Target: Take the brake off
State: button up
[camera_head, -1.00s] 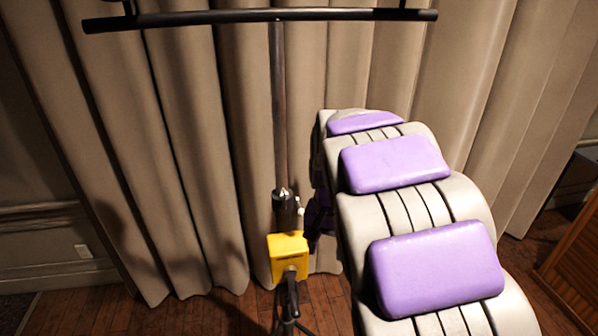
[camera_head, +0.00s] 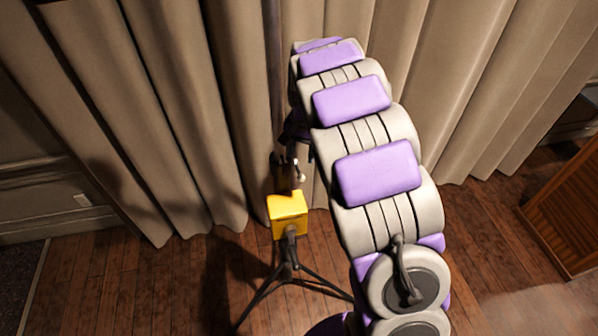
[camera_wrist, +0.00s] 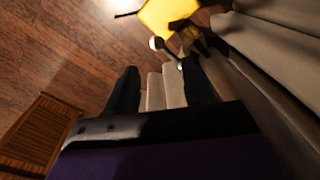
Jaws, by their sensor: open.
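A yellow box (camera_head: 288,215) sits on a dark tripod stand (camera_head: 290,262); it also shows at the top of the wrist view (camera_wrist: 168,16). Just above the box are small dark and metallic fittings (camera_head: 293,168) with a pale tip. I cannot tell for sure whether this is the brake. My gripper (camera_wrist: 162,82) is open and empty, its two dark fingers apart. The knob lies beyond the fingertips, not between them. In the head view my arm mostly hides the gripper.
Beige curtains (camera_head: 190,110) hang close behind the stand. The stand's dark pole (camera_head: 272,75) rises in front of them. The wooden floor (camera_head: 130,285) is clear at the left. A wooden slatted cabinet (camera_head: 565,225) stands at the right.

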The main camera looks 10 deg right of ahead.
aim_at(301, 175)
jog(key=f, duration=0.4)
jog(key=f+p, duration=0.1)
jog(key=f, duration=0.4)
jog(key=shift+w+d, duration=0.1)
jog(key=shift+d, duration=0.1)
jog(key=shift+a+f, duration=0.1)
jog(key=shift+f, duration=0.55)
jog(key=shift+a+f, duration=0.15)
jog(key=shift+a, duration=0.15)
jog(key=shift+d, duration=0.2)
jog(key=c, duration=0.5)
grip_shut()
